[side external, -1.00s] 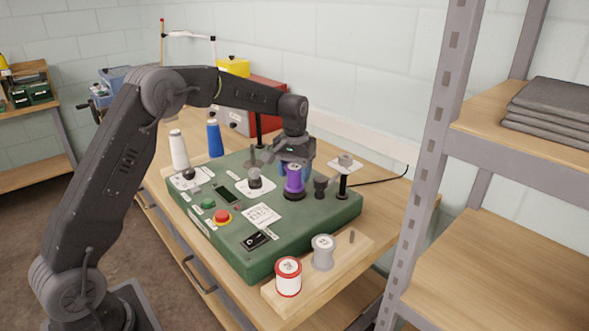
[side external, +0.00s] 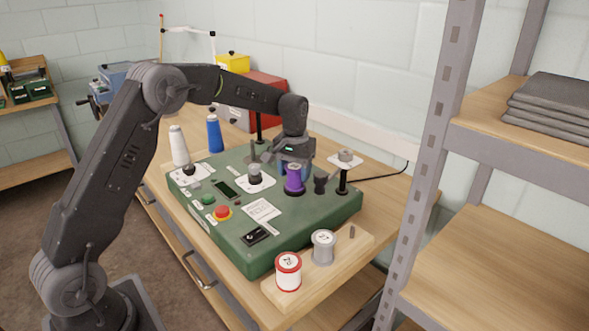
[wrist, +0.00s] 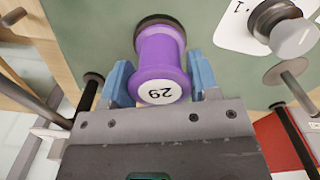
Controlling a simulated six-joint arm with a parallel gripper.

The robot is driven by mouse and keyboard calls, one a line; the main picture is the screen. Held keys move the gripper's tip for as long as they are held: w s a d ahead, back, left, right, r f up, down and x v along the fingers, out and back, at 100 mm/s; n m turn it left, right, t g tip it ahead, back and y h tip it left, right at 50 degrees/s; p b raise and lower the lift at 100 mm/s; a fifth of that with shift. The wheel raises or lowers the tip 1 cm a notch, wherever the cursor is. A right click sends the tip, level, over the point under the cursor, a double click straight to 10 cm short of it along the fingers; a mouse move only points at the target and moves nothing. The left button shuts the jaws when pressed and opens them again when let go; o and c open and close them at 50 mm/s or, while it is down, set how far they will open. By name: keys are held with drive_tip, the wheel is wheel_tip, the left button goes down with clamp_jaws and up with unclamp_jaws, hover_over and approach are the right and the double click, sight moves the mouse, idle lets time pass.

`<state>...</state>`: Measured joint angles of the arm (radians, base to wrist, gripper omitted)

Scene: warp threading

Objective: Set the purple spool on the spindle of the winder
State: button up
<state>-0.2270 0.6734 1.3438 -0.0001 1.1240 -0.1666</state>
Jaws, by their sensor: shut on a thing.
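The purple spool (side external: 294,181) stands upright at the back right part of the green winder (side external: 211,225), over a dark round base. It also shows in the wrist view (wrist: 160,60), with a white end label marked 29 and the dark disc at its far end against the green top. My gripper (side external: 295,163) is shut on the spool, with blue fingers on both sides of it in the wrist view (wrist: 161,82). The spindle itself is hidden by the spool. I cannot tell whether the spool rests fully on the base.
A dark knob (side external: 320,184) and a post with a white plate (side external: 345,160) stand close right of the spool. A grey-topped knob (side external: 254,175) is to its left. Red (side external: 288,273) and grey (side external: 323,247) spools stand on a board in front. A metal shelf rack (side external: 437,130) is at right.

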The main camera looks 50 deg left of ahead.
drive_tip(key=shift+f, duration=0.1)
drive_tip(key=o, duration=0.9)
wheel_tip(320, 180, up, 13)
drive_tip(key=s+d+r+m+t, duration=0.1)
drive_tip(key=s+d+r, duration=0.4)
drive_tip(key=s+r, duration=0.15)
drive_tip(key=s+d+f+m+t, duration=0.1)
drive_tip(key=s+d+f, duration=0.1)
drive_tip(key=s, duration=0.6)
drive_tip(key=s+d+f+m+t, duration=0.1)
drive_tip(key=s+d+f+t, duration=0.1)
drive_tip(key=s, duration=0.6)
drive_tip(key=s+d+f+m+t, duration=0.1)
drive_tip(key=s+d+f, duration=0.2)
drive_tip(key=s, duration=0.6)
drive_tip(key=shift+s+m+t, duration=0.1)
drive_tip(key=shift+m+t, duration=0.2)
